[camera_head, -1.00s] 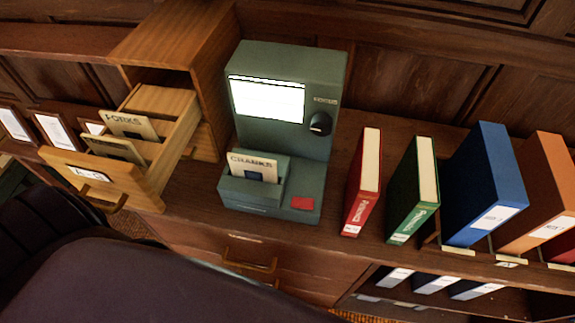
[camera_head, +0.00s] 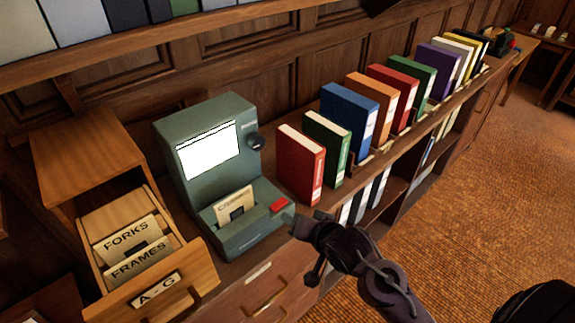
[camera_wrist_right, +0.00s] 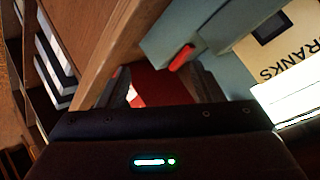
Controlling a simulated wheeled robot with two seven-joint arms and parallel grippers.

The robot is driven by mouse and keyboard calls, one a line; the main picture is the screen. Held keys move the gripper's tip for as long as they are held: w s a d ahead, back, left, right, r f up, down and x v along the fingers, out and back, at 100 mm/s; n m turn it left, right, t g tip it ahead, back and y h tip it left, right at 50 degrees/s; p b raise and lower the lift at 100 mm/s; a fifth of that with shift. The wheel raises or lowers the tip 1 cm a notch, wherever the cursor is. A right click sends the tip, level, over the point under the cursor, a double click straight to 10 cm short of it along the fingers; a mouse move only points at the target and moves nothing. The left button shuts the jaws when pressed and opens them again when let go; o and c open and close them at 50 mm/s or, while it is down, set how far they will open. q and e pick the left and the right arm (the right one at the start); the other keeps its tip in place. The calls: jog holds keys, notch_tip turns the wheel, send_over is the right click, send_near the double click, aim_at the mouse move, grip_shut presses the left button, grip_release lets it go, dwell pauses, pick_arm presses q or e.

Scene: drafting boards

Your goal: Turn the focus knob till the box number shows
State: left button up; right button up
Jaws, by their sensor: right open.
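The green-grey reader (camera_head: 170,135) stands on the counter, its screen (camera_head: 208,150) glowing white with no number legible. The dark round focus knob (camera_head: 256,141) sits right of the screen. A card (camera_head: 235,204) stands in the reader's front slot; the card in the right wrist view (camera_wrist_right: 285,45) reads CRANKS. A red button (camera_head: 278,205) is on the base and also shows in the wrist view (camera_wrist_right: 181,57). My right gripper (camera_head: 304,219) is open and empty, just right of the reader's base and below the knob. My left gripper is not in view.
An open drawer (camera_head: 165,312) with FORKS and FRAMES cards juts out left of the reader. A red binder (camera_head: 300,165) and a green binder (camera_head: 327,148) stand close right of it. A blue binder (camera_head: 349,117) and several more line the counter beyond. Open carpet lies at right.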

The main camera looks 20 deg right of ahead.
jog(key=w+r+m+t+y, duration=0.25)
jog(key=w+r+m, duration=0.2)
jog(key=r, duration=0.25)
jog(key=m+t+y, duration=0.3)
jog(key=t, duration=0.1)
send_near(260, 145)
jog(key=shift+h, duration=0.25)
jog(key=b+x, duration=0.4)
jog(key=x, duration=0.2)
jog(key=shift+w+a+b, duration=0.2)
jog(key=shift+w+b, duration=0.05)
jog(key=shift+b, duration=0.05)
jog(key=shift+r+p+x, duration=0.25)
jog(key=shift+p+x, duration=0.45)
jog(key=shift+x, duration=0.35)
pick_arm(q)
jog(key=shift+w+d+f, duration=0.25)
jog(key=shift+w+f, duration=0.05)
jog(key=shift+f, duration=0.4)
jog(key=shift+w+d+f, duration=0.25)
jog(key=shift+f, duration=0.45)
pick_arm(e)
jog(key=shift+x, duration=0.85)
jog(key=shift+f, duration=0.1)
